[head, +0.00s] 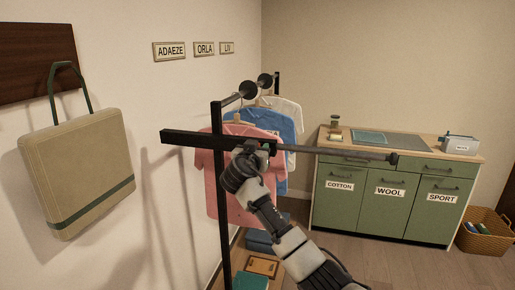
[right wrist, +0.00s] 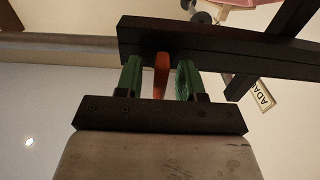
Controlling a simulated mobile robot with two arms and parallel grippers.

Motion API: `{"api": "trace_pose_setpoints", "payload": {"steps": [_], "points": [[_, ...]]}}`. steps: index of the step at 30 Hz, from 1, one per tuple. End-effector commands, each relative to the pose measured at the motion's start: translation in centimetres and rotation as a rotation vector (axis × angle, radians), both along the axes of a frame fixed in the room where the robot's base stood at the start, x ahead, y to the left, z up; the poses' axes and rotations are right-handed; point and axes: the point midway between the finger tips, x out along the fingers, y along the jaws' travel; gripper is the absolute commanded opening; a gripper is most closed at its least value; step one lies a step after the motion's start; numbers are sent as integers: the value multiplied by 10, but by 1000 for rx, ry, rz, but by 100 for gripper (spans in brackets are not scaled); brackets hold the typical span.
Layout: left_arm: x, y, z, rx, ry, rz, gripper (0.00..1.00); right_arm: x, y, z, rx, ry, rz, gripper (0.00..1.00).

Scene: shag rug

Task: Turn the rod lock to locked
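The rod lock shows as an orange lever (right wrist: 161,75) under a black bar (right wrist: 225,42) in the right wrist view. In the head view the lever is hidden behind my right gripper. The black bar (head: 188,138) runs level from the rack's post, and a thin dark rod (head: 335,152) extends right from it to a knob end. My right gripper (head: 262,148) is at the bar's right end. In the right wrist view its two green fingers (right wrist: 160,78) stand on either side of the lever, with a small gap on each side. My left gripper is not in view.
Pink (head: 228,180), blue (head: 265,125) and white shirts hang behind the bar. A beige bag (head: 75,165) hangs on the left wall. A green cabinet (head: 390,200) stands at the back right, with a wicker basket (head: 482,235) beside it. Floor between is clear.

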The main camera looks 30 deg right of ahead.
Motion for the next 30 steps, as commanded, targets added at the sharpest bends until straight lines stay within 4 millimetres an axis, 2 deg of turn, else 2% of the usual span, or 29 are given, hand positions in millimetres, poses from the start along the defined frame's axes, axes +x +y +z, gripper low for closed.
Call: {"api": "trace_pose_setpoints", "payload": {"steps": [6,13,14,23,30], "points": [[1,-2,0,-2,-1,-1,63,0,0,0,0,0,0,37],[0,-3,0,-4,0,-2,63,0,0,0,0,1,1,2],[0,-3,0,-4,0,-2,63,0,0,0,0,1,1,0],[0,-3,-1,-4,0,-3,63,0,0,-1,-13,17,1,0],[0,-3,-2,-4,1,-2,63,1,1,-1,-84,102,2,0]]}}
